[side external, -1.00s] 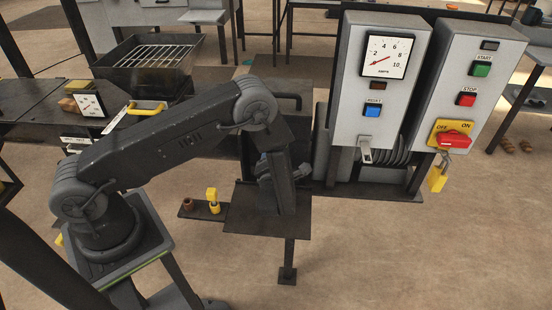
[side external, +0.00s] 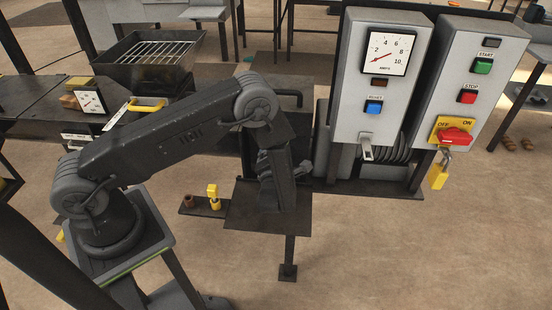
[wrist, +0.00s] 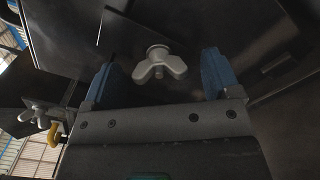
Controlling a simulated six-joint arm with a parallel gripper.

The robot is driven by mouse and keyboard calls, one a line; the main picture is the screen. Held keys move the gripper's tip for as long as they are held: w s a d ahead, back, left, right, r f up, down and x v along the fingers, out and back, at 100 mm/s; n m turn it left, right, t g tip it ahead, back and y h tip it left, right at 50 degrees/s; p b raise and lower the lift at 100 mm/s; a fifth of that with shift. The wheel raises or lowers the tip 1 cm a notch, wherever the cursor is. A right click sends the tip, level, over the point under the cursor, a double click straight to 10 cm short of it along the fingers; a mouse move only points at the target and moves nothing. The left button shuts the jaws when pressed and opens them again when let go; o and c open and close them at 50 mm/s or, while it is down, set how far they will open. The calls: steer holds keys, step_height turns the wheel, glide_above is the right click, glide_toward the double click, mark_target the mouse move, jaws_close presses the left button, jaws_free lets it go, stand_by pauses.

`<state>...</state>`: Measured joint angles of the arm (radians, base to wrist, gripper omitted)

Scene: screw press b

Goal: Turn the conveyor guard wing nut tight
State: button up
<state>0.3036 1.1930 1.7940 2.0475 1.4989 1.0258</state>
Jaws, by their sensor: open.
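A pale grey wing nut (wrist: 158,66) sits on a threaded stud against a dark plate (wrist: 140,30) in the wrist view, its two wings spread left and right. My gripper (wrist: 159,58) is open, with one blue finger on each side of the wing nut. A clear gap shows between each finger and the wings. In the side view my gripper (side external: 268,165) is mostly hidden behind my arm, above a small dark stand. The wing nut cannot be made out there.
A second wing nut (wrist: 38,116) with a yellow part (wrist: 54,133) below it shows at the wrist view's left. A control box with a dial (side external: 388,52) and a switch box with a red handle (side external: 455,136) stand right of my arm. A yellow padlock (side external: 439,176) hangs there.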

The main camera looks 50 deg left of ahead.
steer(key=v, duration=1.4)
steer(key=s+a+r+n+g+h, duration=0.1)
steer(key=s+a+r+n+g, duration=0.25)
steer(key=r+n+g, duration=0.4)
steer(key=s+a+r+n+g+h, duration=0.1)
steer(key=s+a+r+n+g, duration=0.3)
steer(key=r+n, duration=0.7)
steer(key=s+d+r+n+t+h, duration=0.2)
steer(key=s+d+r+n+h, duration=0.1)
steer(key=n, duration=0.6)
steer(key=s+d+r+n+t+h, duration=0.2)
steer(key=s+d+r+n+h, duration=0.1)
steer(key=r+n+h, duration=0.4)
steer(key=shift+s+d+r+n+h, duration=0.35)
steer(key=shift+s+r+n, duration=0.5)
steer(key=shift+n, duration=0.5)
